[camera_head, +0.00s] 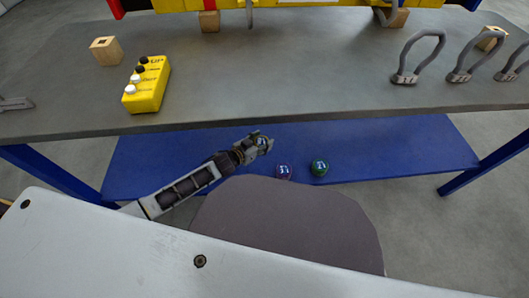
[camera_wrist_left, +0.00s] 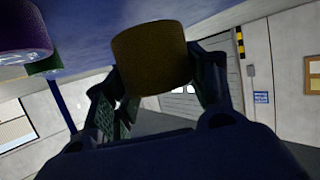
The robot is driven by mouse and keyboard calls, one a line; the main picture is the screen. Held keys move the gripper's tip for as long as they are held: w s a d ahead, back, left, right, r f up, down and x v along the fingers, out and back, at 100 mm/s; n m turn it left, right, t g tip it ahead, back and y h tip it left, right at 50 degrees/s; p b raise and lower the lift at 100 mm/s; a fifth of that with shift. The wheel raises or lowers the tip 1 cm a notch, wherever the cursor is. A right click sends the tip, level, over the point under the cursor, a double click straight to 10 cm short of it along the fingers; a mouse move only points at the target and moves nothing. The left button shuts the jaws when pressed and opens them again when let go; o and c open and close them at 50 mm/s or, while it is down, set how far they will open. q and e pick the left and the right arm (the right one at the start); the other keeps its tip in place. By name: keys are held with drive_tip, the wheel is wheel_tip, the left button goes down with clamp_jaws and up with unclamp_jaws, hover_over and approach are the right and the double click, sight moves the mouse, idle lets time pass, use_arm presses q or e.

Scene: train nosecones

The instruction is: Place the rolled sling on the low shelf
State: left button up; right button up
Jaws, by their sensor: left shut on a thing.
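My left gripper (camera_head: 261,143) reaches under the table's front edge over the blue low shelf (camera_head: 400,150). It is shut on a rolled sling, which shows in the left wrist view as a dull yellow-brown roll (camera_wrist_left: 152,58) between the fingers. In the head view the fingers mostly hide this roll. I cannot tell whether it touches the shelf. A purple rolled sling (camera_head: 284,172) and a green rolled sling (camera_head: 319,168) sit on the shelf just right of the gripper. Both also show at the upper left of the wrist view. My right gripper is not in view.
The grey tabletop (camera_head: 270,80) hangs above the shelf. On it are a yellow control box (camera_head: 147,84), a wooden block (camera_head: 106,51) and grey shackles (camera_head: 418,58). Blue legs (camera_head: 485,165) flank the shelf. The shelf's right part is clear.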

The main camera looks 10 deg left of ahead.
use_arm(q)
drive_tip(key=shift+f+b, duration=0.6)
drive_tip(key=shift+f, duration=0.85)
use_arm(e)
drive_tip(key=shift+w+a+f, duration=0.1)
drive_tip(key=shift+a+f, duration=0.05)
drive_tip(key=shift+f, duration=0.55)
use_arm(q)
drive_tip(key=shift+f+b, duration=1.1)
drive_tip(key=shift+f, duration=0.75)
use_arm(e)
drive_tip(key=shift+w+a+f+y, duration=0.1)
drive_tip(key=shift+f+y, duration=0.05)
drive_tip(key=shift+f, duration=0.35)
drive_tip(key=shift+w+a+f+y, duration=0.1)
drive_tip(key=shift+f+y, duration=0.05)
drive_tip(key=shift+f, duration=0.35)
use_arm(q)
drive_tip(key=shift+f, duration=0.15)
drive_tip(key=o, duration=1.1)
drive_tip(key=shift+o, duration=0.2)
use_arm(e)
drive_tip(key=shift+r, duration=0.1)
